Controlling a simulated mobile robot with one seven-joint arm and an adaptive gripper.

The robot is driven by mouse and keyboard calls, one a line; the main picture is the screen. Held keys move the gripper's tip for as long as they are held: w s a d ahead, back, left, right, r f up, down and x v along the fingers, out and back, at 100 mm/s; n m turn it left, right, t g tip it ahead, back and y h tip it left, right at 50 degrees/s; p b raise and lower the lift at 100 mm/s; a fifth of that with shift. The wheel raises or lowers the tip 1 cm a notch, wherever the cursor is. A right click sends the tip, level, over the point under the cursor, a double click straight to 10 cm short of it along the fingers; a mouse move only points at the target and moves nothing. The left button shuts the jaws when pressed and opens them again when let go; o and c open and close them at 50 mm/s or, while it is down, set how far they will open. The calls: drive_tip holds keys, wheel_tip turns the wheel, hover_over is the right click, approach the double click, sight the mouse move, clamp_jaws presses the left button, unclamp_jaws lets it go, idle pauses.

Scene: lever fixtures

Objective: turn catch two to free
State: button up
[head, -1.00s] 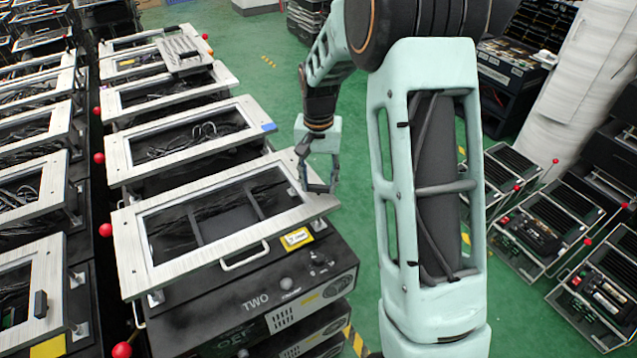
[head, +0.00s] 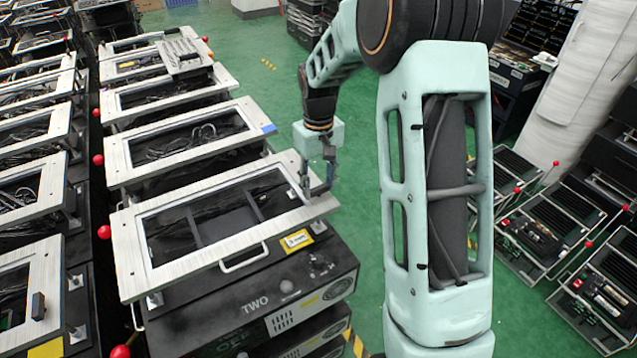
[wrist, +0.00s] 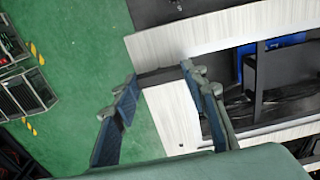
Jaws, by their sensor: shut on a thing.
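The fixture marked TWO (head: 256,307) stands in the head view with a silver-framed lid (head: 190,266) and a front handle (head: 245,258). My gripper (head: 317,194) is at the right end of that lid, fingers pointing down. In the wrist view, my gripper's two fingers (wrist: 158,74) stand apart on either side of a short dark bar, which I take to be catch two (wrist: 160,76), at the end of the silver frame (wrist: 172,115). The gripper is shut on it. In the head view the fingers mostly hide the catch, so its angle is hard to tell.
Similar framed fixtures (head: 185,140) stand in a row behind, and more stand at the left. Red balls (head: 104,232) stick out at their left ends. Open trays (head: 540,225) stand at the right. Green floor (head: 250,50) is clear beyond the arm.

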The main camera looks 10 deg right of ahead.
sight(318, 188)
idle(0.4)
drive_tip(key=o, duration=1.2)
drive_tip(key=shift+c, duration=0.2)
wheel_tip(318, 188, up, 12)
